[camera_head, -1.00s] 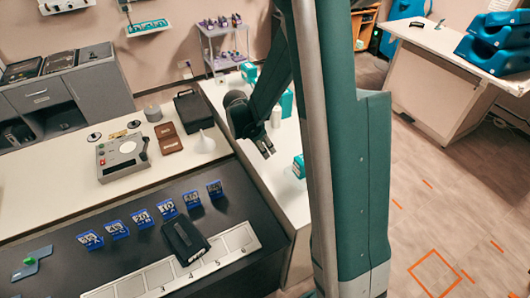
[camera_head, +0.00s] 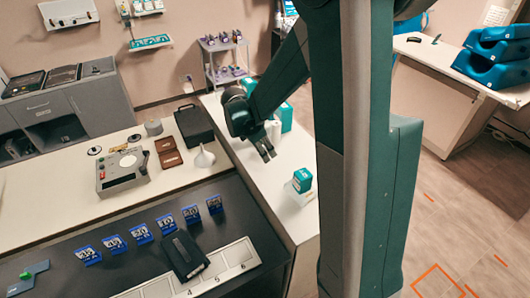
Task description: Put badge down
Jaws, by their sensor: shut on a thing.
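My gripper (camera_head: 265,152) points down above the white side counter (camera_head: 262,181), just left of a small teal box. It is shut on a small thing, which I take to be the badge. The badge is too small and too hidden by the fingers to make out. Several blue badge-like cards with pale markings stand in a slanting row on the dark counter top (camera_head: 62,267).
A black device (camera_head: 184,255) lies partly over a numbered white strip (camera_head: 238,254). A grey machine (camera_head: 122,170), a brown case (camera_head: 168,152), a white funnel (camera_head: 204,158) and a black case (camera_head: 194,125) stand on the left counter. The teal box (camera_head: 302,180) stands right of my gripper.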

